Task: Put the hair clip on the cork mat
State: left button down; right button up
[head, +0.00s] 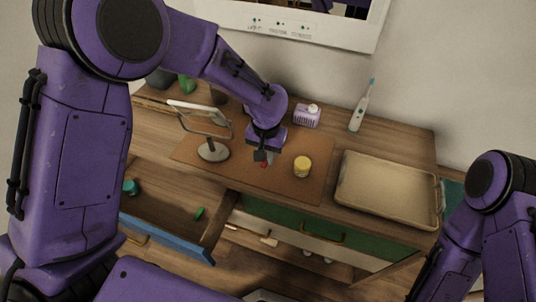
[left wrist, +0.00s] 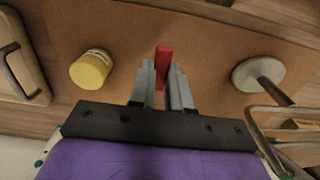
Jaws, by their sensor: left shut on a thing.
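The hair clip (left wrist: 164,62) looks like a slim red piece in the left wrist view. My left gripper (left wrist: 164,85) is shut on it, with the red end sticking out past the fingertips. In the head view the left gripper (head: 262,158) is over the middle of the brown cork mat (head: 305,190), and a bit of red (head: 264,165) shows at its tips. I cannot tell whether the clip touches the mat. The right arm shows at the lower right of the head view, but its gripper is out of view.
A mirror on a round stand (head: 213,151) is left of the gripper and a yellow jar (head: 302,167) is right of it, both on the mat. A beige tray (head: 388,188) lies further right. An open drawer (head: 165,205) is front left.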

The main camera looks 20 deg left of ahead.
pick_arm(q)
jog(key=w+f, duration=0.2)
jog(key=f, duration=0.1)
jog(key=shift+w+f+p, duration=0.15)
jog(key=shift+w+p, duration=0.15)
jog(key=shift+p, duration=0.05)
notch_tip(320, 180, down, 2)
jog(key=shift+s+f+p, duration=0.1)
jog(key=shift+f+p, duration=0.05)
jog(key=shift+p, duration=0.6)
jog(key=shift+a+f, duration=0.1)
jog(key=shift+f, duration=0.3)
jog(key=c, duration=1.1)
grip_release()
jog(key=shift+f, duration=0.1)
